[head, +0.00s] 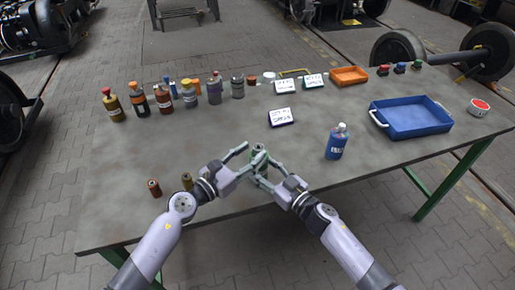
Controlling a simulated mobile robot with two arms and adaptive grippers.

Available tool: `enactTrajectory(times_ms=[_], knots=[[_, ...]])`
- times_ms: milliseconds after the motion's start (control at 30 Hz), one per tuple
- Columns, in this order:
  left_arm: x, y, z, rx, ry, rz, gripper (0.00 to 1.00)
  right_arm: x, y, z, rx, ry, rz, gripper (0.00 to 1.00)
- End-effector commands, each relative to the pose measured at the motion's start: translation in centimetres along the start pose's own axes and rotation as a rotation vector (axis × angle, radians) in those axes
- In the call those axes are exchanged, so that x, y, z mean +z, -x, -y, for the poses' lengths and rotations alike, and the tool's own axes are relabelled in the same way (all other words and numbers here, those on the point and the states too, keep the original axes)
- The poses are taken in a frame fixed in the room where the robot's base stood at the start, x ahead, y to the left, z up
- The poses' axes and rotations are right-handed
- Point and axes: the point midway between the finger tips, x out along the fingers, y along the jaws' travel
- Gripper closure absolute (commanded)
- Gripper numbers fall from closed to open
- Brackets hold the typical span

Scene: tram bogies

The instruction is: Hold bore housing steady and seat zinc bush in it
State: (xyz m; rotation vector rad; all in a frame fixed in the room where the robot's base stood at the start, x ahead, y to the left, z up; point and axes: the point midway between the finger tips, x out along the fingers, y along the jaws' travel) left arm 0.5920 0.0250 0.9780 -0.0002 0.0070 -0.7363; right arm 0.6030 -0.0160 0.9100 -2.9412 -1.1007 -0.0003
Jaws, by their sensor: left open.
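A grey-green cylindrical part (259,151), which looks like the bore housing, stands near the front middle of the table. My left gripper (240,162) is open just left of it, one finger reaching up and the other toward the part. My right gripper (263,171) is at the part's right and front side, its fingers overlapping its lower portion. Whether they close on it is not clear. I cannot make out a zinc bush for certain. A brown cylinder (154,188) and a brass-coloured one (187,181) stand to the left, the latter close to my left wrist.
The table (130,220) has several bottles (190,94) at the back left. A blue bottle (336,142) stands right of my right gripper. A blue tray (412,128), an orange tray (349,76) and a dark-framed label (281,117) lie behind. The front left surface is mostly clear.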

Motion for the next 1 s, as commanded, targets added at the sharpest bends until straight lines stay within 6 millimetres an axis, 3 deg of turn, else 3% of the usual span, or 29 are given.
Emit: enactTrajectory(times_ms=[200, 400, 867, 900, 1000], knots=[[-0.1, 5.0, 0.0, 0.001, 0.0, -0.003, 0.56, 0.0, 0.0, 0.0, 0.0, 0.0, 0.001, 0.84], [0.0, 7.6, 0.0, 0.001, 0.0, -0.001, 0.56, 0.0, 0.0, 0.0, 0.0, 0.0, 0.0, 0.84], [0.1, 8.2, 0.0, 0.001, 0.0, 0.001, 0.56, 0.0, 0.0, 0.0, 0.0, 0.0, 0.0, 0.84], [0.1, 8.2, 0.0, 0.001, 0.0, 0.001, 0.56, 0.0, 0.0, 0.0, 0.0, 0.0, 0.0, 0.52], [0.1, 8.2, 0.0, 0.001, 0.0, 0.001, 0.56, 0.0, 0.0, 0.0, 0.0, 0.0, 0.0, 0.45]])
